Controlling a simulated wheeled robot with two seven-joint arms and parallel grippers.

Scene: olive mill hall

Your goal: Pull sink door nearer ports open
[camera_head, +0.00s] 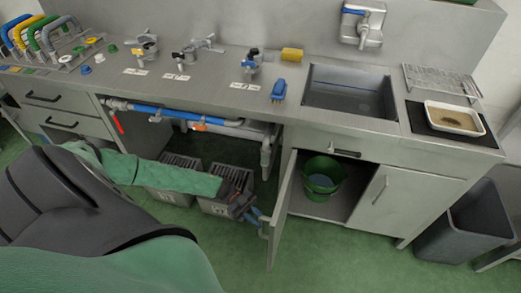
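The sink cabinet stands below the sink basin (348,92). Its left door (281,218), on the side of the ports, stands swung well out and shows nearly edge-on. Its right door (391,198) is shut, with a vertical bar handle. My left gripper (262,222), with blue fingers, is at the outer face of the left door near its free edge. The door's handle is hard to make out there, and I cannot tell whether the fingers are closed on it. My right gripper is out of view.
A green bucket (322,178) stands inside the open cabinet. Grey crates (228,188) sit under the counter below blue pipes (185,115), beneath my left forearm. A dark bin (465,225) stands at the right. Green floor in front of the door is clear.

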